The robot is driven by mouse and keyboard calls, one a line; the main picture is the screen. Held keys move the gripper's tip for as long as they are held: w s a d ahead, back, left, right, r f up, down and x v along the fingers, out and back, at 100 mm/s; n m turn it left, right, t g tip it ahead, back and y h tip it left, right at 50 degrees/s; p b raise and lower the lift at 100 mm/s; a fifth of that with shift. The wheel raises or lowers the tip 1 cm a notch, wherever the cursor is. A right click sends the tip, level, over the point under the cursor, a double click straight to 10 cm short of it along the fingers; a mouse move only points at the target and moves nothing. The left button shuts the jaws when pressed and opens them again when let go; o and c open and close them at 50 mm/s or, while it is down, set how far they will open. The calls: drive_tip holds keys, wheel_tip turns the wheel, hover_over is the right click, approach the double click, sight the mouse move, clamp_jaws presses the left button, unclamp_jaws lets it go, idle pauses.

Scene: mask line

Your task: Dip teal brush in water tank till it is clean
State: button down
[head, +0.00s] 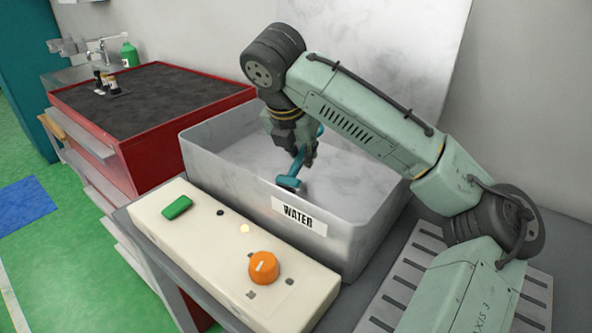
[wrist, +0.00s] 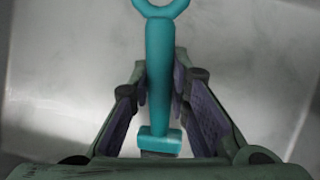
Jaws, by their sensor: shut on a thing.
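The teal brush (head: 291,182) is in my gripper (head: 304,158), over the front part of the water tank. In the wrist view the brush (wrist: 160,75) stands between the two fingers of my gripper (wrist: 160,97), its ring end at the top of the picture and its wider head low. The fingers are shut on its handle. The water tank (head: 328,240) is a grey open bin with a WATER label on its front. The brush's head hangs inside the rim, near the front wall. I cannot tell whether its bristles touch the water.
A cream control panel (head: 206,232) with a green button (head: 177,207) and an orange knob (head: 264,267) lies before the tank. A red cabinet (head: 140,165) with a dark top stands at the left. A slotted grey surface (head: 385,308) is at the right.

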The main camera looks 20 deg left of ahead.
sight(302, 152)
drive_tip(key=shift+r, duration=0.1)
wheel_tip(302, 152, up, 8)
drive_tip(key=p, duration=0.9)
wheel_tip(302, 152, up, 7)
idle(0.6)
drive_tip(key=shift+r, duration=0.2)
idle(1.8)
wheel_tip(302, 152, up, 4)
drive_tip(key=shift+f, duration=0.1)
idle(0.4)
idle(0.7)
